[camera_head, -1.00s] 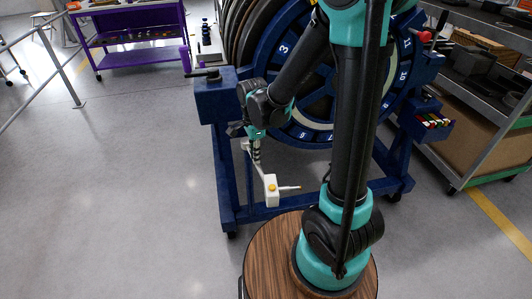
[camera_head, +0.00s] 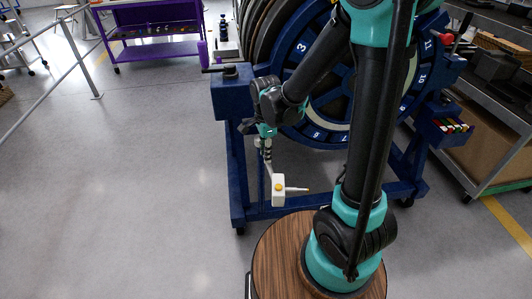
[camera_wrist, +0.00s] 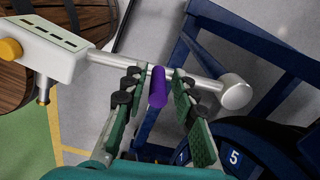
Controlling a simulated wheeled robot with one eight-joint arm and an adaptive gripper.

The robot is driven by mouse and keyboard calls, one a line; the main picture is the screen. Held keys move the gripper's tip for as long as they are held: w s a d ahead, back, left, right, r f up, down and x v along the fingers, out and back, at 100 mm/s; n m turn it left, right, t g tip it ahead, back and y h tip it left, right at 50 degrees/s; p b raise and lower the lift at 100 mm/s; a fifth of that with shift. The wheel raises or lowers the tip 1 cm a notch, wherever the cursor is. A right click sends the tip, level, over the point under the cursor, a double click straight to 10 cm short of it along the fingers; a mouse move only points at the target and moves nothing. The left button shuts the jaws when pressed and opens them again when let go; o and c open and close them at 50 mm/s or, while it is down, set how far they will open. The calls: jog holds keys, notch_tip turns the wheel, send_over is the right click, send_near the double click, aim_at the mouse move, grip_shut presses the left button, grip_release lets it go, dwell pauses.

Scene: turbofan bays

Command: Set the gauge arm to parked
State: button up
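The gauge arm is a bare metal rod (camera_wrist: 190,78) with a white box (camera_wrist: 48,48) at one end and a rounded metal end (camera_wrist: 234,92) at the other. The box has a yellow knob and also shows in the head view (camera_head: 278,190), low in front of the blue stand. A purple handle (camera_wrist: 158,87) stands off the rod toward my wrist camera. My gripper (camera_wrist: 160,80) has its green-padded fingers on either side of the handle, with visible gaps. In the head view my gripper (camera_head: 265,143) points down above the box; the purple handle cannot be made out there.
A blue stand (camera_head: 237,180) carries a large numbered ring (camera_head: 285,55) just behind the gauge arm. A wooden round top (camera_head: 275,255) is under my arm. Metal shelving (camera_head: 495,110) stands at right, a purple cart (camera_head: 150,50) at back left. Floor at left is clear.

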jog(key=shift+o, duration=0.4)
notch_tip(320, 180, up, 12)
dwell(0.5)
dwell(0.3)
